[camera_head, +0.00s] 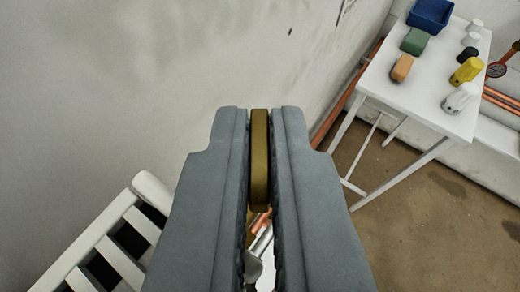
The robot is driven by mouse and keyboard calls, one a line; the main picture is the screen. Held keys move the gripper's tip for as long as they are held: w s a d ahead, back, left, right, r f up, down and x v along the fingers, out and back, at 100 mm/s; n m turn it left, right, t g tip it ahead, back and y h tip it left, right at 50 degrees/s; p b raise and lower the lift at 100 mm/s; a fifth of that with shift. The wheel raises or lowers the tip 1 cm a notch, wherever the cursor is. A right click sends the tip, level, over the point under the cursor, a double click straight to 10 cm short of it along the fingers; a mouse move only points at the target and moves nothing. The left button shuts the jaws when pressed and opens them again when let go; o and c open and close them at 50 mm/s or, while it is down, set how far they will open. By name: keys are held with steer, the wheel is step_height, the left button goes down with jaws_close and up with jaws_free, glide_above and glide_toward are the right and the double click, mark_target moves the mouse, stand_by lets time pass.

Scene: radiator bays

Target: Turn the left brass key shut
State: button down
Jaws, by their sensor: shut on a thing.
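A flat brass key (259,160) stands edge-on to me in the middle of the head camera view. My gripper (260,125) has one grey jaw on each side of it and is shut on it. The key's edge shows along the slot between the jaws. Below it, a small copper-coloured part and a pale metal fitting (254,268) show partly between the jaws. The rest of the valve is hidden by my jaws, so I cannot tell how far the key is turned.
A white slatted radiator (110,240) is at lower left. A pale wall (120,80) stands close behind. A white table (440,104) at upper right holds a blue bin (430,15) and several small items. Copper pipes run along the wall. Brown floor (415,225) is clear at lower right.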

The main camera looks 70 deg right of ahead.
steer(key=shift+w+f+m+g, duration=0.1)
steer(key=shift+m+g, duration=0.5)
steer(key=shift+g, duration=0.1)
steer(key=c, duration=1.6)
jaws_free()
steer(key=v, duration=1.7)
steer(key=shift+a+f, duration=0.15)
steer(key=shift+a, duration=0.2)
